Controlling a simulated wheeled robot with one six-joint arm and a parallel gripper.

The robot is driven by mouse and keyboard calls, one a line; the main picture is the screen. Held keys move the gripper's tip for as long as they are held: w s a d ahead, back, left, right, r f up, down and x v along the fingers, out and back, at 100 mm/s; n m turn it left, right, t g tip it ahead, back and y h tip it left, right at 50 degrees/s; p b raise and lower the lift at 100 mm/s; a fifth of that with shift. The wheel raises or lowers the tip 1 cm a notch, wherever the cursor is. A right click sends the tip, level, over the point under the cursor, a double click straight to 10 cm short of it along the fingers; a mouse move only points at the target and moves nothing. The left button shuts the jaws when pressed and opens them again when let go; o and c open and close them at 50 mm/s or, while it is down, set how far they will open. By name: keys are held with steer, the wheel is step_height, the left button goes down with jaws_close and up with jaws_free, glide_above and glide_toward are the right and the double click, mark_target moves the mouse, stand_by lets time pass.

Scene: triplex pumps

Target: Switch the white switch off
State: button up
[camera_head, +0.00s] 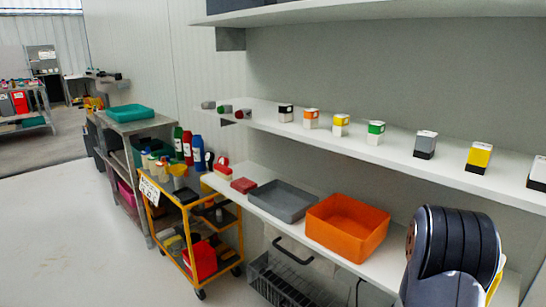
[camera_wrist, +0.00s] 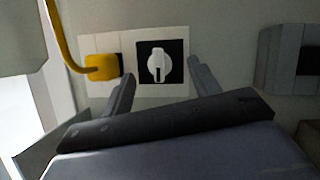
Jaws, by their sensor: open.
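The white switch (camera_wrist: 158,65) is a rotary knob on a black square plate, set in a pale wall panel, and shows in the wrist view just above the centre. Its knob stands roughly upright. My gripper (camera_wrist: 160,70) is open, with one dark finger to the left of the switch and one to the right. The fingers appear apart from the knob; their exact distance to the wall I cannot tell. I do not see the switch or my gripper in the head view, where my dark arm fills the lower right.
A yellow plug (camera_wrist: 102,67) with its cable sits left of the switch. A grey box (camera_wrist: 289,58) is on the right. In the head view, an orange bin (camera_head: 346,226) and a grey tray (camera_head: 283,201) rest on the lower shelf, with several small boxes above.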

steer(key=shift+s+d+m+t+y+b, duration=0.15)
steer(key=shift+m+t+y+b, duration=0.3)
steer(key=shift+m+b, duration=0.3)
